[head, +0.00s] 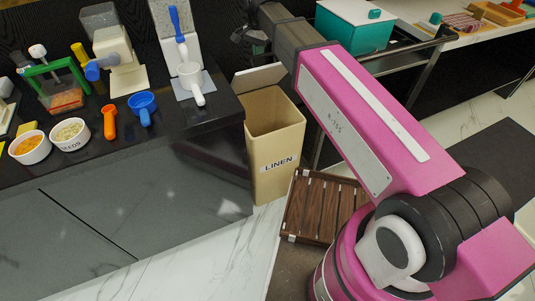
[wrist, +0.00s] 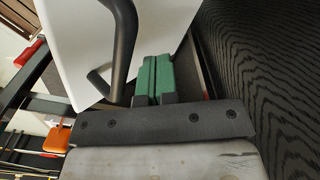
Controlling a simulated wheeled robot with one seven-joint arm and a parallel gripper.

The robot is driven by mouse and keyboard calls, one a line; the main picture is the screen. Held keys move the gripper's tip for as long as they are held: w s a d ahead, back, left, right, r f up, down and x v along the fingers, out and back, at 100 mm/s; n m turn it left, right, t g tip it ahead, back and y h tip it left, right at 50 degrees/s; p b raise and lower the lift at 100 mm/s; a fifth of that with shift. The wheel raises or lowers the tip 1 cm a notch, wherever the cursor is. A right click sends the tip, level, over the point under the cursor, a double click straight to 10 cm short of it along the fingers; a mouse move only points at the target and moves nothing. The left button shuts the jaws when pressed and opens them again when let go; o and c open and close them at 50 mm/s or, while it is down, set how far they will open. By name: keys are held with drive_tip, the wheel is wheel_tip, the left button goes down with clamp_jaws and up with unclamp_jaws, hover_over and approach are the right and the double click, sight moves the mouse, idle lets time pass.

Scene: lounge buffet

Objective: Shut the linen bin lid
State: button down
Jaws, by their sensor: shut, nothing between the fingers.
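The linen bin (head: 275,155) is a tan, open-topped box with a "LINEN" label, standing on the floor beside the dark counter. Its pale lid (head: 258,78) is raised at the back, and the bin's inside shows. My gripper (head: 243,34) is above and behind the lid in the head view, partly hidden by my arm. In the wrist view my gripper (wrist: 153,78) has its green fingers shut together and empty. A white panel (wrist: 82,40) is right by the fingers; I cannot tell whether it is the lid or whether they touch.
The dark counter (head: 215,118) left of the bin holds bowls, scoops and dispensers. A dark cart with a teal box (head: 352,28) stands right of the bin. A brown slatted crate (head: 318,208) is on the floor. A black bar (wrist: 122,50) crosses near the fingers.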

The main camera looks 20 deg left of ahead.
sight(267, 71)
drive_tip(key=shift+s, duration=0.1)
drive_tip(key=shift+s+d+f, duration=0.45)
drive_tip(key=shift+s+d, duration=0.15)
drive_tip(key=shift+s, duration=0.1)
drive_tip(key=shift+s+d+f, duration=0.45)
drive_tip(key=shift+s+d, duration=0.15)
drive_tip(key=shift+s, duration=0.1)
drive_tip(key=shift+s+d+f, duration=0.2)
drive_tip(key=shift+s+d, duration=0.05)
drive_tip(key=shift+s+d+f, duration=0.9)
drive_tip(key=shift+s+f, duration=0.05)
drive_tip(key=shift+s, duration=0.1)
